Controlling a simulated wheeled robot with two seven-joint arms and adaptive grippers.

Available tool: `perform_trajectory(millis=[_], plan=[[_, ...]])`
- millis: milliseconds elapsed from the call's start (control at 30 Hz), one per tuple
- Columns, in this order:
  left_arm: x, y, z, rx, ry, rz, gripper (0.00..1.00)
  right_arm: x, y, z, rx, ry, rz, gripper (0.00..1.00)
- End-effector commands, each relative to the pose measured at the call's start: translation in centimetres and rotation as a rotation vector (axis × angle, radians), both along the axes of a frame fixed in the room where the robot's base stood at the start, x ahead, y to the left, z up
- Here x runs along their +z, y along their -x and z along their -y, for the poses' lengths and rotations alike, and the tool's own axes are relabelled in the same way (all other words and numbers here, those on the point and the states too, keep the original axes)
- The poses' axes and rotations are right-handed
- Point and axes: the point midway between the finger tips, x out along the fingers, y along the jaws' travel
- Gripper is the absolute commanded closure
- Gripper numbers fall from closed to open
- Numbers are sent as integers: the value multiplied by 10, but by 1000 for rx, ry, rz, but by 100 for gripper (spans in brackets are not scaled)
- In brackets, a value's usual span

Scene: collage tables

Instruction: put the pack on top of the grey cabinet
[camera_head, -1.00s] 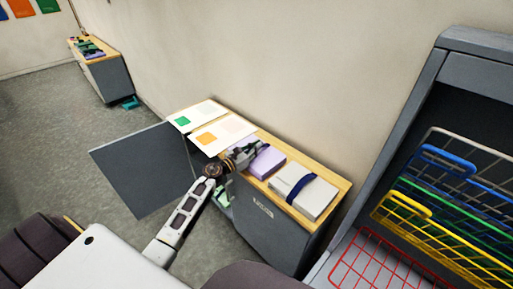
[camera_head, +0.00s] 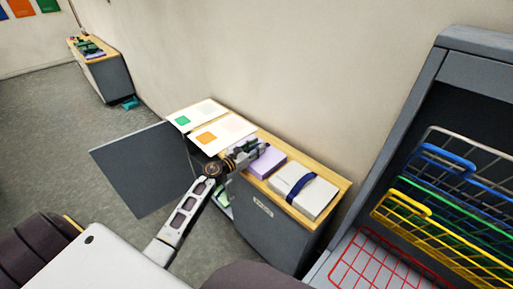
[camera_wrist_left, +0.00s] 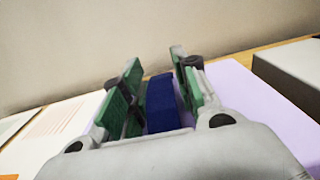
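A lilac pack (camera_head: 267,163) lies flat on the wooden top of the grey cabinet (camera_head: 270,228), between paper cards and a white pack. It also shows in the left wrist view (camera_wrist_left: 250,110), with a dark blue band (camera_wrist_left: 160,104) standing up from it. My left gripper (camera_head: 257,147) is over the pack's left part. In the left wrist view its green-padded fingers (camera_wrist_left: 158,85) are apart, on either side of the blue band, with a gap on the left. Contact on the right side cannot be told. My right gripper is out of view.
A white pack with a blue band (camera_head: 305,192) lies right of the lilac one. Cards (camera_head: 223,134) cover the top's left end. A grey door (camera_head: 140,168) stands open. Wire baskets (camera_head: 440,225) are at the right. A farther cabinet (camera_head: 108,78) stands back left.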

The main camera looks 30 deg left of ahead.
Motion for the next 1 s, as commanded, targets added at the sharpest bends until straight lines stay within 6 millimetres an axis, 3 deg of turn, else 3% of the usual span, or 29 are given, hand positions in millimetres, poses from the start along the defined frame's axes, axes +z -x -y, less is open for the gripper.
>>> perform_trajectory(millis=[267, 1000], plan=[[0, 13, -5, 1, 0, -1, 70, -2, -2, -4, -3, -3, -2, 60], [-1, 73, -26, 0, 0, -1, 70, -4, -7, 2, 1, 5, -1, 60]])
